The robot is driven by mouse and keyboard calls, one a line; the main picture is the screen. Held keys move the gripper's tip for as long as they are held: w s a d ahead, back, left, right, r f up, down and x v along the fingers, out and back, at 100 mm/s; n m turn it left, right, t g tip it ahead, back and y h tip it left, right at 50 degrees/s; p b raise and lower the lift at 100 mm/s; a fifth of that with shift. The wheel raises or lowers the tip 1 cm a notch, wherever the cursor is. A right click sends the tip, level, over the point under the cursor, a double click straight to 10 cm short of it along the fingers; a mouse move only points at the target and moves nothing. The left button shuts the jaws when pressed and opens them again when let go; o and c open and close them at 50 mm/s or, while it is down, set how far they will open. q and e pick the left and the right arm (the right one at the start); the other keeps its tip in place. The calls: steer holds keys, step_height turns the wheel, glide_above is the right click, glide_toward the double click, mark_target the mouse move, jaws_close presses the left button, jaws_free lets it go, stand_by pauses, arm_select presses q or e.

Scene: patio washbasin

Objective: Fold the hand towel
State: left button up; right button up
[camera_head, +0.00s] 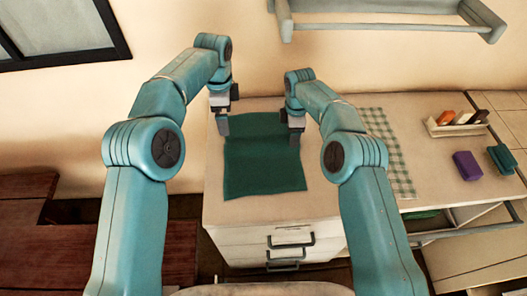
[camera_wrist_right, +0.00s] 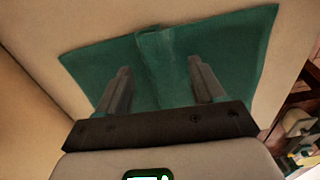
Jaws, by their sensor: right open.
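The dark green hand towel (camera_head: 262,170) lies mostly flat on the light counter, its near edge close to the counter's front. My left gripper (camera_head: 222,122) is at its far left corner; whether its jaws hold cloth cannot be made out. My right gripper (camera_head: 296,127) is at the towel's far right part, pointing down. In the right wrist view the right gripper (camera_wrist_right: 160,82) is open, its fingers apart over the towel (camera_wrist_right: 240,50). A raised strip of cloth shows between these fingers. Contact with the cloth is unclear.
A checked cloth (camera_head: 388,150) lies to the right. Farther right are a tray (camera_head: 457,128) with small items, a purple block (camera_head: 467,165) and a teal block (camera_head: 502,159). A rail (camera_head: 385,22) is on the wall above. Drawers (camera_head: 285,243) are below the counter.

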steer(key=shift+w, duration=0.1)
steer(key=o, duration=0.6)
steer(key=shift+r, duration=0.3)
step_height(320, 180, up, 5)
steer(key=shift+f, duration=0.1)
